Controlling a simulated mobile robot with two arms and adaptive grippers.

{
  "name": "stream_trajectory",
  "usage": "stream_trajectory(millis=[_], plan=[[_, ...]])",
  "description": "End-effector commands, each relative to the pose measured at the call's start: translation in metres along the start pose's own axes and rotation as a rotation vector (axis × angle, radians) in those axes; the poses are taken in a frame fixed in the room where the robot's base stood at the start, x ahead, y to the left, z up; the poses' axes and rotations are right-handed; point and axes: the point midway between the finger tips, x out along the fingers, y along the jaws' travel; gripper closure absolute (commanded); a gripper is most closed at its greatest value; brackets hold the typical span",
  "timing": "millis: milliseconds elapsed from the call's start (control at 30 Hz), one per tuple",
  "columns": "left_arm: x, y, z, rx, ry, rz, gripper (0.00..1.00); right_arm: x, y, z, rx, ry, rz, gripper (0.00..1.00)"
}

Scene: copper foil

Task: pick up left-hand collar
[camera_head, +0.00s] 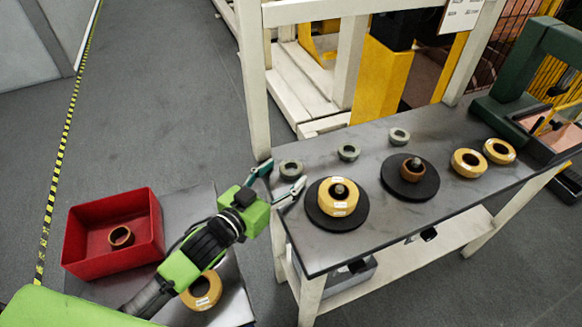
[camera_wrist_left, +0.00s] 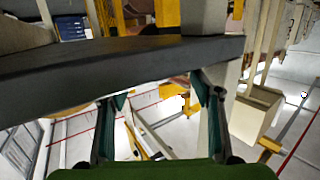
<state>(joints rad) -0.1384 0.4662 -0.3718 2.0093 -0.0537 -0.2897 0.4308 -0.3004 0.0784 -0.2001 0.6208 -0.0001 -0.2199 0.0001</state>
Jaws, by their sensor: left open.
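Three small grey-green collars lie along the far side of the dark bench top: the left one (camera_head: 291,170), a middle one (camera_head: 349,152) and a right one (camera_head: 399,136). My left gripper (camera_head: 284,175) is open at the bench's left end. Its fingertips appear on either side of the left collar in the head view; I cannot tell the height gap. In the left wrist view the open fingers (camera_wrist_left: 160,98) show empty, with the bench's edge (camera_wrist_left: 130,70) across the picture and no collar visible. My right gripper is not in view.
On the bench (camera_head: 325,254), a yellow ring (camera_head: 338,197) and a brown ring (camera_head: 414,166) sit on black discs. Two yellow rings (camera_head: 468,163) (camera_head: 499,151) and a green press frame (camera_head: 520,75) stand right. A red bin (camera_head: 78,235) holding a brown ring (camera_head: 121,237) is at left.

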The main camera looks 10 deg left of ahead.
Motion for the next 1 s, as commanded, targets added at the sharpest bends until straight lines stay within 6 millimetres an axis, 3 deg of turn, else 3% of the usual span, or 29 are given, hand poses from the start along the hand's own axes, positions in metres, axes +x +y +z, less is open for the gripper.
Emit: stream_trajectory(millis=[167,433,633,1000], plan=[[0.021,0.000,-0.001,0.000,0.001,0.000,0.42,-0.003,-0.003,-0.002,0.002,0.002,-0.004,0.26],[0.024,0.000,0.000,-0.001,0.000,0.001,0.42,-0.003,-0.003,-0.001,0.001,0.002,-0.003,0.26],[0.023,0.000,0.000,-0.001,0.000,0.001,0.89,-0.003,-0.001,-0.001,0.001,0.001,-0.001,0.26],[0.023,0.000,-0.004,0.000,0.004,0.001,0.89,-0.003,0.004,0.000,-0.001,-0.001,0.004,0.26]])
